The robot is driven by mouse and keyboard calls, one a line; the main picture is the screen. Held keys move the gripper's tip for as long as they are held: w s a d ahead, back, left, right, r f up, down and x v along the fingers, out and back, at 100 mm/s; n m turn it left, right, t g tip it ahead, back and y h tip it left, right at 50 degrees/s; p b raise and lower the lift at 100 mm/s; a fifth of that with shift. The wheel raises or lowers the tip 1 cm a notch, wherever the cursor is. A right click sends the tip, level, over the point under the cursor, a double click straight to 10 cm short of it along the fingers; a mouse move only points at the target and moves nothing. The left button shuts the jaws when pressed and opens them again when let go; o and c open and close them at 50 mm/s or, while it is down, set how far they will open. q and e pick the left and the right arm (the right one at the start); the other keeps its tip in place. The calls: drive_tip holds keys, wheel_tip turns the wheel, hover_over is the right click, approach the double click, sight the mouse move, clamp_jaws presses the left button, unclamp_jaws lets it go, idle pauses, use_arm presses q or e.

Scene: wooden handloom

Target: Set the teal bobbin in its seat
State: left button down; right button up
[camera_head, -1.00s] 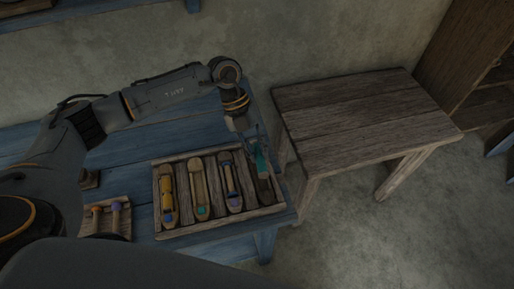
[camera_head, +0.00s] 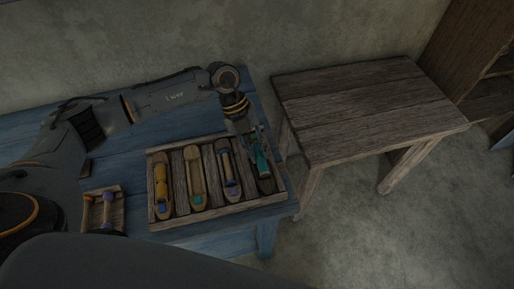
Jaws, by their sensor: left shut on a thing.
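The teal bobbin (camera_head: 261,160) is at the right end of the wooden tray (camera_head: 222,207), upright or slightly tilted, over the rightmost shuttle (camera_head: 266,185). My left gripper (camera_head: 257,145) points down from above and is shut on the bobbin's upper part. Whether the bobbin touches its seat in the shuttle cannot be told at this size. The other shuttles in the tray lie to the left: one with a yellow bobbin (camera_head: 161,189), one with a teal-green dot (camera_head: 196,180) and one with a purple bobbin (camera_head: 228,168). My right gripper is not in view.
The tray stands on a blue table (camera_head: 133,152). A small wooden rack (camera_head: 106,224) with bobbins is at its left. A bare wooden stool (camera_head: 365,110) stands to the right, close to the table. A shelf (camera_head: 470,60) is at the far right.

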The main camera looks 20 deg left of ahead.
use_arm(q)
drive_tip(key=shift+s+f, duration=0.15)
drive_tip(key=shift+f, duration=0.1)
drive_tip(key=c, duration=1.2)
unclamp_jaws()
drive_tip(key=shift+f, duration=0.1)
drive_tip(key=shift+o, duration=0.2)
drive_tip(key=shift+r, duration=0.2)
